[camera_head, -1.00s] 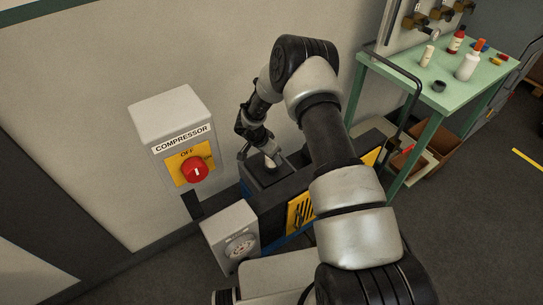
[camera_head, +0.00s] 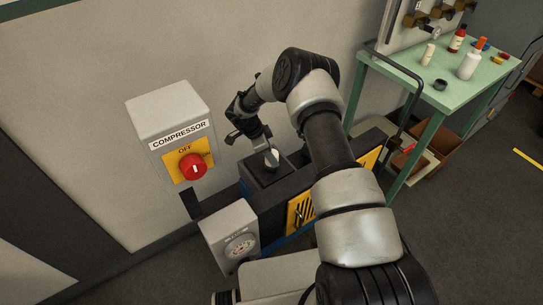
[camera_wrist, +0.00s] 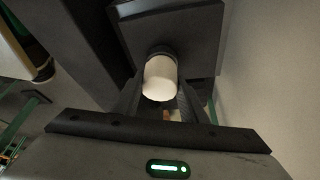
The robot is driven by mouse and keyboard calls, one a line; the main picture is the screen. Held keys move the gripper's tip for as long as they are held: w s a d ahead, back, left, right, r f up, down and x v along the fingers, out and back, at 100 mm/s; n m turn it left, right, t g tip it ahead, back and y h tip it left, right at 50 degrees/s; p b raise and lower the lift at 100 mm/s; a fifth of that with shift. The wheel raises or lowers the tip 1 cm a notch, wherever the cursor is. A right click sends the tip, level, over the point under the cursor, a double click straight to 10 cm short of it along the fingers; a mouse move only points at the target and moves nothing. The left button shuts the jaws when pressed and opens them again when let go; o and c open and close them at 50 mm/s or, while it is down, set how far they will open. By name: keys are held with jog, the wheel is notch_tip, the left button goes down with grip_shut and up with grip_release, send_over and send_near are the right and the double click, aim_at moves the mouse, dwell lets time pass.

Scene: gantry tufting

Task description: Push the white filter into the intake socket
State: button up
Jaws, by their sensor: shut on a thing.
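The white filter (camera_wrist: 160,80) is a short white cylinder, and it also shows small in the head view (camera_head: 271,156). My gripper (camera_wrist: 161,88) is shut on it, with a dark finger at each side; in the head view my gripper (camera_head: 269,150) is over the dark machine. The filter's far end meets a dark round ring, the intake socket (camera_wrist: 161,50), on a dark square block (camera_wrist: 190,30). The filter lines up with the ring, but I cannot tell how deep it sits.
A grey compressor box with a red knob (camera_head: 193,167) set at OFF is on the wall at left. A gauge box (camera_head: 232,238) stands at the machine's front. A green table (camera_head: 408,62) with bottles and a black rail (camera_head: 415,92) are at right.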

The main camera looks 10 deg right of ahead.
jog(key=shift+f+m+b, duration=0.15)
jog(key=shift+m+b, duration=0.4)
jog(key=shift+m, duration=0.05)
jog(key=shift+m+g+b, duration=0.4)
jog(key=shift+m+g, duration=0.2)
jog(key=shift+m, duration=0.3)
jog(key=o, duration=1.3)
jog(key=shift+c, duration=0.2)
jog(key=v, duration=1.7)
jog(key=shift+r, duration=0.4)
